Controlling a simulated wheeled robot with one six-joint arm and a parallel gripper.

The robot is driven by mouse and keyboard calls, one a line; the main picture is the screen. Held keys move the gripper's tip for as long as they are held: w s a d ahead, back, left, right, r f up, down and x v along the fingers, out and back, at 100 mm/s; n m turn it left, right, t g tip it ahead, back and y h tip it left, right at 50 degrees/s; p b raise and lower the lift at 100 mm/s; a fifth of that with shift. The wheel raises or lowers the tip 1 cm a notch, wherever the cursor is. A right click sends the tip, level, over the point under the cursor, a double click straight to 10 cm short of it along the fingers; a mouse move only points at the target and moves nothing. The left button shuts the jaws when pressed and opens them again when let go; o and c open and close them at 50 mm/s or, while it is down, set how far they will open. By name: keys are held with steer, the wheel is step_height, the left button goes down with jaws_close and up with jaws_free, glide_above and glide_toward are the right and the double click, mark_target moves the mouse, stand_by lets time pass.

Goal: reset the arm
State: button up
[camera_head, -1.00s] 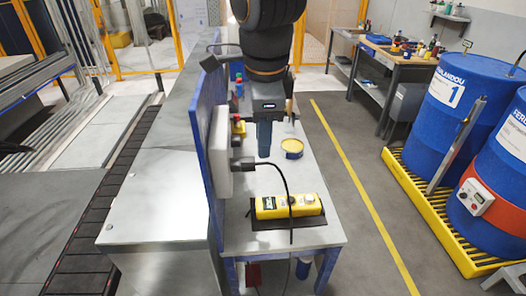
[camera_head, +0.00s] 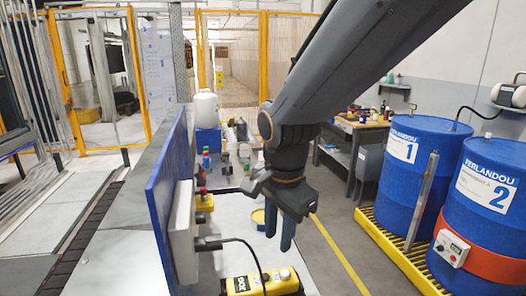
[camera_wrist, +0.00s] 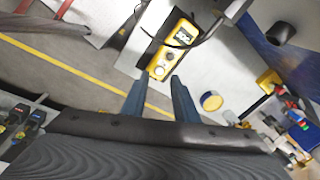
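My arm crosses the upper right of the head view. My gripper (camera_head: 279,238) points down over the workbench, with its two blue fingers side by side. In the wrist view my gripper's fingers (camera_wrist: 160,82) are apart, with nothing between them. The yellow control box (camera_head: 260,283) lies on the bench below and in front of it. The same yellow control box (camera_wrist: 170,48) shows beyond the fingertips in the wrist view, with a dark cable.
A blue panel (camera_head: 167,190) with a grey box (camera_head: 184,235) stands left of the gripper. A yellow-rimmed tin (camera_wrist: 211,101) and bottles (camera_head: 207,160) are on the bench. Blue drums (camera_head: 425,150) stand at right on a yellow pallet. A yellow floor line (camera_head: 345,250) runs between.

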steer(key=s+d+f+n+b, duration=0.2)
steer(key=d+f+n+b, duration=0.2)
steer(key=d+f+n, duration=0.5)
steer(key=shift+s+d+f+n+g, duration=0.35)
steer(key=shift+d+f, duration=2)
steer(key=shift+d, duration=1.5)
steer(key=shift+s, duration=0.1)
